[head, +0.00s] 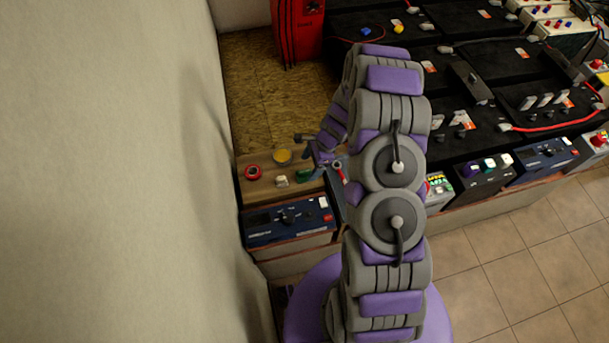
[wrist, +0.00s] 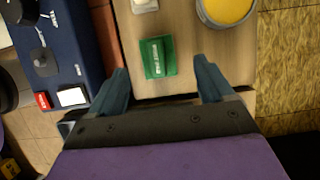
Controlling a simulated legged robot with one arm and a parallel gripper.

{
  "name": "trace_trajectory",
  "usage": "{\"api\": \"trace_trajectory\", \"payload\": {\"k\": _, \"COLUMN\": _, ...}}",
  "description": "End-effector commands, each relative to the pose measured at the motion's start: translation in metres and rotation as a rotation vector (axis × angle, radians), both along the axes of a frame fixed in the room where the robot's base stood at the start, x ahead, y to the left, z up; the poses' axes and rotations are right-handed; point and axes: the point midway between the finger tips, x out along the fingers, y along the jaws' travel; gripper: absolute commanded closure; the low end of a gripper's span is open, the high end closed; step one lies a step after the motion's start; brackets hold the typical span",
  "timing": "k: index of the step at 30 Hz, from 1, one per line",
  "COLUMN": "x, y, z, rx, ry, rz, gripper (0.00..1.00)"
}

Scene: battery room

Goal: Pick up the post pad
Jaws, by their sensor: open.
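A small green pad with pale lettering (wrist: 158,57), which looks to be the post pad, lies flat on a wooden bench top (wrist: 185,75). In the head view the green pad (head: 304,175) is near the bench's right part. My gripper (wrist: 162,72) is open and empty. In the wrist view its two blue fingers point at the pad, one to each side, with the pad between and slightly beyond their tips. I cannot tell the height gap. In the head view my gripper (head: 314,153) is small and partly unclear above the bench.
A yellow-topped round tin (head: 283,157), a red ring (head: 252,171) and a small white item (head: 282,180) lie near the pad. A blue instrument box (head: 290,220) stands at the bench's front. A wall (head: 120,170) is close on the left. Black batteries (head: 480,60) fill the right.

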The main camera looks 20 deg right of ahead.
Motion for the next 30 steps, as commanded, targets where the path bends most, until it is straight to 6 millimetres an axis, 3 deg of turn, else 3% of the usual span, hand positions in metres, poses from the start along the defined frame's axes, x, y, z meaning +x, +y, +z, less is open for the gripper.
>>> {"api": "trace_trajectory", "payload": {"k": 6, "x": -0.003, "y": 0.013, "z": -0.032, "rx": 0.002, "ry": 0.002, "rz": 0.001, "gripper": 0.19}}
{"api": "trace_trajectory", "payload": {"k": 15, "x": -0.003, "y": 0.015, "z": -0.036, "rx": 0.001, "ry": 0.001, "rz": 0.0, "gripper": 0.2}}
{"api": "trace_trajectory", "payload": {"k": 30, "x": -0.003, "y": 0.015, "z": -0.036, "rx": 0.001, "ry": 0.001, "rz": 0.001, "gripper": 0.68}}
